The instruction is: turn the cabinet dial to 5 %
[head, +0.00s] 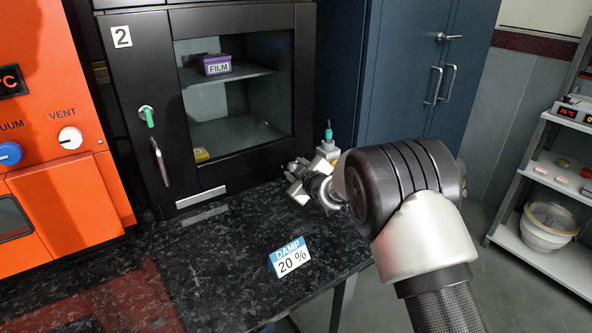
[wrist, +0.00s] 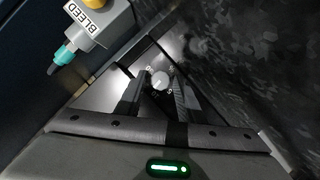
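The black cabinet (head: 147,75), marked 2, stands on the dark counter. Its dial is a pale round knob (wrist: 160,81) with small markings around it, seen in the wrist view on the cabinet's side. In the head view the dial is hidden. My gripper (head: 296,180) is at the cabinet's right side, low above the counter. In the wrist view its two dark fingers (wrist: 160,94) are apart, one on each side of the dial's line of sight. I cannot tell whether they touch the knob. The dial's setting is too small to read.
A grey box labelled BLEED (wrist: 98,18) with a teal connector (wrist: 64,53) is close beside my gripper. A card reading DAMP 20 % (head: 290,258) stands on the counter (head: 220,270). An orange machine (head: 65,205) is at left, blue lockers (head: 400,70) behind.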

